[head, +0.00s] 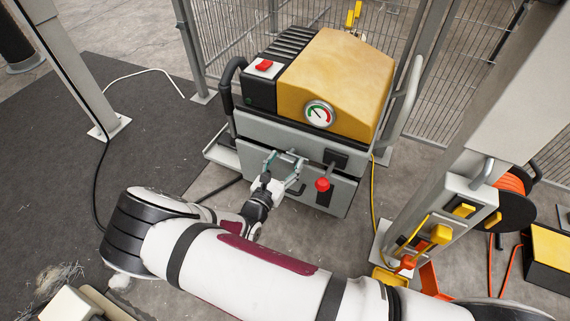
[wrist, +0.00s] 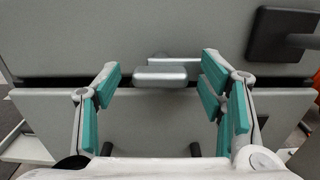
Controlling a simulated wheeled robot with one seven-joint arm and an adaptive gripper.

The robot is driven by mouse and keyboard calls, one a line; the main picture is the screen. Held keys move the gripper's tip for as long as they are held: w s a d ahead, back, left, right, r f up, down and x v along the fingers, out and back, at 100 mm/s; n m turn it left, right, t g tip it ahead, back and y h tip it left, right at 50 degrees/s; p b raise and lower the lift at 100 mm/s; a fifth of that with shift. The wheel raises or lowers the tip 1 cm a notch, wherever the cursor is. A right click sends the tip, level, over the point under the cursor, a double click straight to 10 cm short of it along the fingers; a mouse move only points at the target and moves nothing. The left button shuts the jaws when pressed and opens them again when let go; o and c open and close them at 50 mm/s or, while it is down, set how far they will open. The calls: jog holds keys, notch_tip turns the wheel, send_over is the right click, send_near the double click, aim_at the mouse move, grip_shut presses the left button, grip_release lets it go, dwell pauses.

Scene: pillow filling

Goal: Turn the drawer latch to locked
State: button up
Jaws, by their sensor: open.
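A silver bar (wrist: 172,75), apparently the drawer latch, lies level across the seam above the grey drawer front (wrist: 150,110). In the head view the drawer (head: 317,196) is in the lower front of the machine and looks shut. My gripper (wrist: 163,70) is open, with its teal-padded fingers to the left and right of the bar. In the wrist view gaps show between the bar and both fingers. In the head view my gripper (head: 286,163) is in front of the seam and partly covers the bar.
A black plate (head: 336,158) with a red-knobbed lever (head: 322,184) is just right of my gripper. The yellow-topped machine (head: 335,80) carries a gauge (head: 319,114) and a red switch (head: 264,65). A grey post (head: 440,210) stands to the right. Dark matting (head: 60,150) lies left.

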jog(key=shift+c, duration=0.5)
jog(key=c, duration=1.1)
jog(key=shift+o, duration=0.2)
jog(key=shift+m, duration=0.3)
jog(key=m+p, duration=0.6)
jog(key=m, duration=0.2)
jog(key=shift+s+d, duration=0.1)
jog(key=shift+d, duration=0.05)
jog(key=m+p, duration=0.3)
jog(key=m, duration=0.2)
jog(key=shift+f, duration=0.1)
jog(key=shift+f+m+p, duration=0.15)
jog(key=shift+m+p, duration=0.95)
jog(key=shift+m, duration=1)
